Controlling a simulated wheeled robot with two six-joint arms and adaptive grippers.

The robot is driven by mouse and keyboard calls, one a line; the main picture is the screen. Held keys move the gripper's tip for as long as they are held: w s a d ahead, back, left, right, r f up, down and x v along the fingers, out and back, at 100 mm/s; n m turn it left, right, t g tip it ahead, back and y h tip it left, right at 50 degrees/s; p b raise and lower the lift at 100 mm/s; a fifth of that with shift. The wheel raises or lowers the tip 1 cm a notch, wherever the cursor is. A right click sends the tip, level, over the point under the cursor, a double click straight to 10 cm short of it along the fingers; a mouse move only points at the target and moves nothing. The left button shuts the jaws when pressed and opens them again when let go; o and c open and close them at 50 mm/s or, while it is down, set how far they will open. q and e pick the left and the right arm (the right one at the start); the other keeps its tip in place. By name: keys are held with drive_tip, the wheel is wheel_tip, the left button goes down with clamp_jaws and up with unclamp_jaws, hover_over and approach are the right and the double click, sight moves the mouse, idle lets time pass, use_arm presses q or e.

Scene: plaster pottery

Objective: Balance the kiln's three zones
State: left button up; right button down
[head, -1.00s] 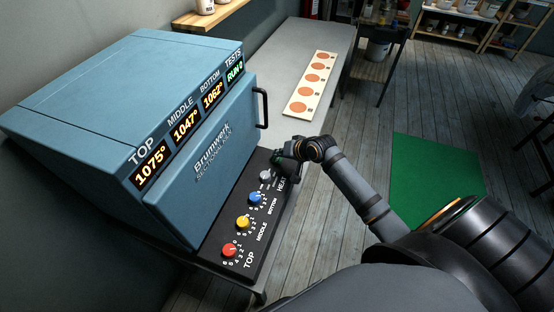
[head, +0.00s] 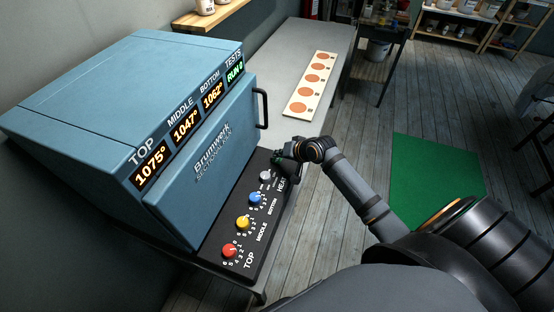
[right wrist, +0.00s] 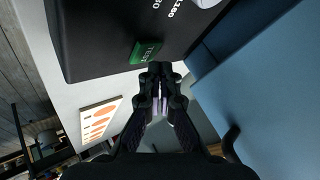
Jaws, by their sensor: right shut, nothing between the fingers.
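The blue kiln (head: 120,85) has a display strip reading TOP 1075°, MIDDLE 1047°, BOTTOM 1062° and TESTS RUN 0. On its black control panel (head: 222,262) are a red TOP knob (head: 229,250), a yellow MIDDLE knob (head: 243,222), a blue BOTTOM knob (head: 255,198) and a grey HEAT knob (head: 265,176). A green TEST button (right wrist: 146,50) shows in the right wrist view. My right gripper (head: 279,158) is shut and empty at the panel's far end; its tips (right wrist: 158,70) are close beside the button. I cannot tell if they touch. My left gripper is out of view.
A board with orange discs (head: 310,85) lies on the grey bench (head: 285,60) beyond the panel. The kiln's black door handle (head: 264,108) sticks out near my right gripper. A green mat (head: 435,180) lies on the wooden floor at right.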

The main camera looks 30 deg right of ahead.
sight(279, 161)
drive_tip(key=shift+f, duration=0.35)
drive_tip(key=shift+f, duration=0.35)
idle(0.5)
idle(0.3)
drive_tip(key=shift+r+p, duration=0.8)
drive_tip(key=shift+p, duration=0.15)
wheel_tip(279, 161, up, 5)
drive_tip(key=p, duration=0.5)
drive_tip(key=shift+r+p, duration=0.1)
drive_tip(key=shift+p, duration=0.3)
